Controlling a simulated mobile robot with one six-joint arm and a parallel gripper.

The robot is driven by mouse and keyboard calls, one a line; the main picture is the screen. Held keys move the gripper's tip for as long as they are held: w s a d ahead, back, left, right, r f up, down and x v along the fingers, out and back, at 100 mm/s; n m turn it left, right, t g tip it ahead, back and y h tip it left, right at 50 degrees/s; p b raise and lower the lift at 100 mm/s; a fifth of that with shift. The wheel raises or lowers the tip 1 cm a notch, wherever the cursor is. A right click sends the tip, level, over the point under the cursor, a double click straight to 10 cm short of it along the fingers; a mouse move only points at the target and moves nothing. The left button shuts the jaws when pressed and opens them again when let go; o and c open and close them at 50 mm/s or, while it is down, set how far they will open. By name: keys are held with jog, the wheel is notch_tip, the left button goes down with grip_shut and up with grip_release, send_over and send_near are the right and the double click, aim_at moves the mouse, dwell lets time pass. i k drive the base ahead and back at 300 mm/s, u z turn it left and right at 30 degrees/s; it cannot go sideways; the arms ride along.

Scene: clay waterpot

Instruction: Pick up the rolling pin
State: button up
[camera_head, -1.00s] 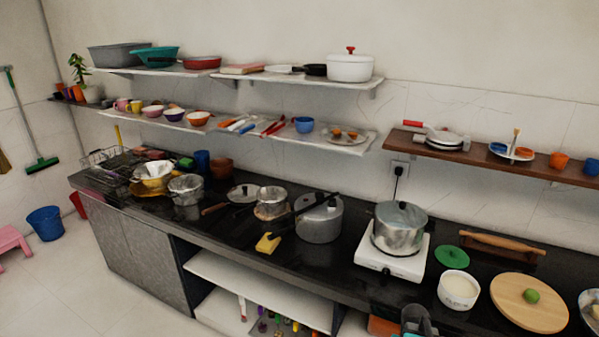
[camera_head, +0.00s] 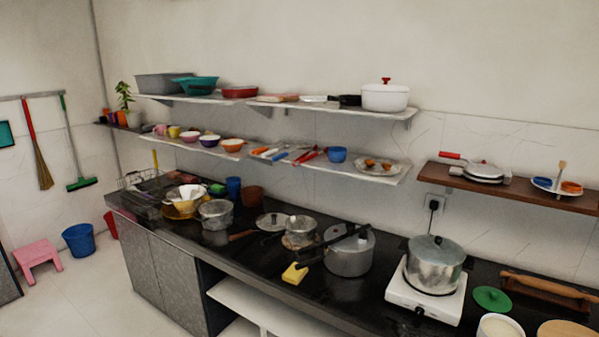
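The wooden rolling pin (camera_head: 552,289) lies on the black counter at the far right of the head view, close to the wall. It is roughly level and runs along the back of the counter. A green lid (camera_head: 492,299) lies just in front of and left of it. The round wooden board (camera_head: 568,330) is in front of it, cut off by the bottom edge. No gripper shows clearly in the head view, so I cannot say where it is relative to the pin.
A steel pot (camera_head: 434,266) stands on a white stove (camera_head: 425,300) left of the pin. A white bowl (camera_head: 500,328) sits at the bottom edge. The wooden shelf (camera_head: 515,187) hangs above the counter. Free floor (camera_head: 88,290) shows at the lower left.

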aim_at(552, 287)
jog(key=z, duration=4.2)
jog(key=i, duration=0.1)
jog(key=u, duration=2.8)
